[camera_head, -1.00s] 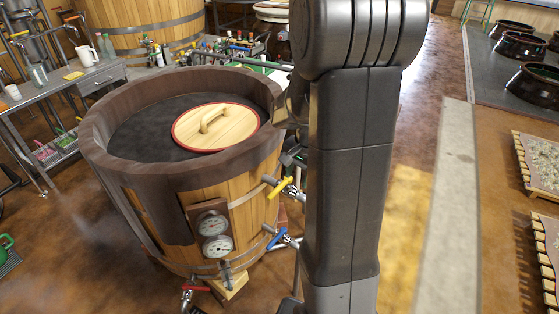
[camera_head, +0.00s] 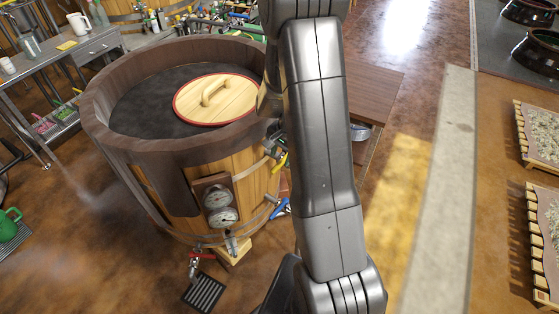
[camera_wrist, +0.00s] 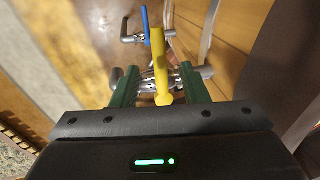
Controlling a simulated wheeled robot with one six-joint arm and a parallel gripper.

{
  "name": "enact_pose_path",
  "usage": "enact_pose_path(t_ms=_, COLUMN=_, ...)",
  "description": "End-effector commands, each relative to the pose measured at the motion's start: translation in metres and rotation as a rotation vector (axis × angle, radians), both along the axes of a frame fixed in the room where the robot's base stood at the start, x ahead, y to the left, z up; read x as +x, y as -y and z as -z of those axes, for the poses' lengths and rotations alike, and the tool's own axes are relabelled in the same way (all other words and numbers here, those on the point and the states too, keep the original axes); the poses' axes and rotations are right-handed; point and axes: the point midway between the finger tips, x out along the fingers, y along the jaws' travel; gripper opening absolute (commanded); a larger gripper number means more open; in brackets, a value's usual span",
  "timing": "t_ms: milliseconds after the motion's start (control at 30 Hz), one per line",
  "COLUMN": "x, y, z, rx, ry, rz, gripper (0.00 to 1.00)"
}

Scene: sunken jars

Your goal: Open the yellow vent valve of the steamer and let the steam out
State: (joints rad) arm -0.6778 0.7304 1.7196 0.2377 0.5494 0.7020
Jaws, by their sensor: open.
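The steamer (camera_head: 150,190) is a large wooden tub with a dark rim and a lid on its dark top. Its yellow vent valve handle (camera_head: 281,162) shows partly behind my arm at the tub's right side. In the wrist view the yellow handle (camera_wrist: 160,60) lies across a metal pipe, roughly at a right angle to it in the picture. My gripper (camera_wrist: 160,88) is open, with one green finger on each side of the yellow handle. A gap shows at each side; whether either finger touches cannot be told. In the head view my gripper is mostly hidden.
A blue-handled valve (camera_head: 280,207) sits below the yellow one and shows beyond it in the wrist view (camera_wrist: 147,25). A faint whitish haze lies over the floor left of the tub.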

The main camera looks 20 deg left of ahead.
Motion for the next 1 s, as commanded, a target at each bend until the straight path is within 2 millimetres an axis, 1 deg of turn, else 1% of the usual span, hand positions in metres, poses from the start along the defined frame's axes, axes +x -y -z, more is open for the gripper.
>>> enact_pose_path(t_ms=33, x=0.0, y=-0.001, z=0.008, rx=-0.003, ry=-0.003, rz=0.0, gripper=0.41)
enact_pose_path(t_ms=100, x=0.0, y=-0.003, z=0.017, rx=-0.003, ry=-0.003, rz=0.0, gripper=0.41)
enact_pose_path(t_ms=300, x=0.001, y=-0.007, z=0.035, rx=-0.001, ry=-0.001, rz=0.0, gripper=0.41)
enact_pose_path(t_ms=467, x=0.002, y=-0.008, z=0.04, rx=0.0, ry=0.001, rz=-0.001, gripper=0.41)
enact_pose_path(t_ms=733, x=0.002, y=-0.008, z=0.041, rx=0.0, ry=0.001, rz=-0.001, gripper=0.41)
enact_pose_path(t_ms=933, x=0.002, y=-0.008, z=0.041, rx=0.0, ry=0.001, rz=-0.001, gripper=0.01)
enact_pose_path(t_ms=1000, x=0.002, y=-0.008, z=0.041, rx=0.001, ry=0.001, rz=-0.001, gripper=0.0)
